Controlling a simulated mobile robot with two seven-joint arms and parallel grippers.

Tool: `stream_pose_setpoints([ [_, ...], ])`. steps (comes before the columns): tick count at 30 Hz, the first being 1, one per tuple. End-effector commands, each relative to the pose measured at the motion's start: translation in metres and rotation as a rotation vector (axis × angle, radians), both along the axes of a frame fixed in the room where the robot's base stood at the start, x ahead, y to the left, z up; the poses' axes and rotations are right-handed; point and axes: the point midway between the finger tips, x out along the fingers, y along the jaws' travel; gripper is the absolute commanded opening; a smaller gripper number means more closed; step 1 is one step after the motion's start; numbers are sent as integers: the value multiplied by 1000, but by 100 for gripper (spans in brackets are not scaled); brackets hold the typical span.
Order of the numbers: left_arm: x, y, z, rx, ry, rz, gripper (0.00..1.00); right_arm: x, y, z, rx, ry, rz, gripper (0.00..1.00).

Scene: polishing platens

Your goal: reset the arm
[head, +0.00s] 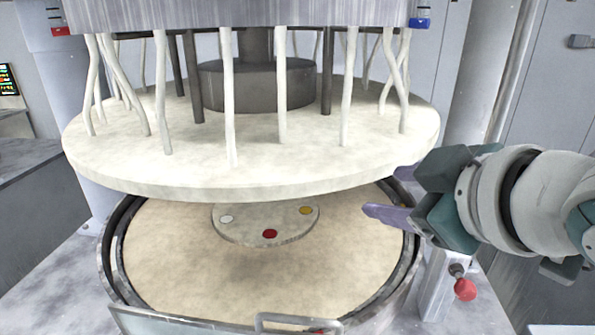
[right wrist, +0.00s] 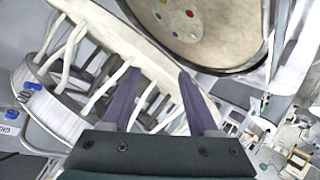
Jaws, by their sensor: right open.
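My right gripper (head: 388,194) comes in from the right in the head view. Its purple fingers point left, near the right rim of the lower platen and close to the edge of the raised upper platen (head: 250,178). The fingers are apart with nothing between them. In the right wrist view, the two fingers (right wrist: 160,100) are spread, with the upper platen's edge and white hoses behind them. Whether they touch the platen I cannot tell. My left gripper is not in view.
The lower platen (head: 180,270) sits inside a dark ring below the upper platen. A round disc (head: 235,228) with coloured spots lies on it. White hoses (head: 282,90) hang from the machine head above. A red knob (head: 465,289) stands at the lower right.

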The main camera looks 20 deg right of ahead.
Motion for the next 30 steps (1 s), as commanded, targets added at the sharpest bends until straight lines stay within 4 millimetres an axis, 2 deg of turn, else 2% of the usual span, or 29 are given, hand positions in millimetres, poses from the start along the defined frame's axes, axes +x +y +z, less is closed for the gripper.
stream_pose_setpoints([
  [5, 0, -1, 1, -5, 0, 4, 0, -7, 2, -6, 21, 33, -12, 60],
  [20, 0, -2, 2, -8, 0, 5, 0, -11, 3, -8, 31, 47, -16, 60],
  [23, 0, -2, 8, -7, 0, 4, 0, -35, 11, -23, 95, 149, -49, 60],
  [27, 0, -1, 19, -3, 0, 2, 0, -103, 33, -52, 240, 409, -135, 60],
  [30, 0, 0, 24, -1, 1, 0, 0, -148, 48, -63, 319, 571, -188, 60],
])
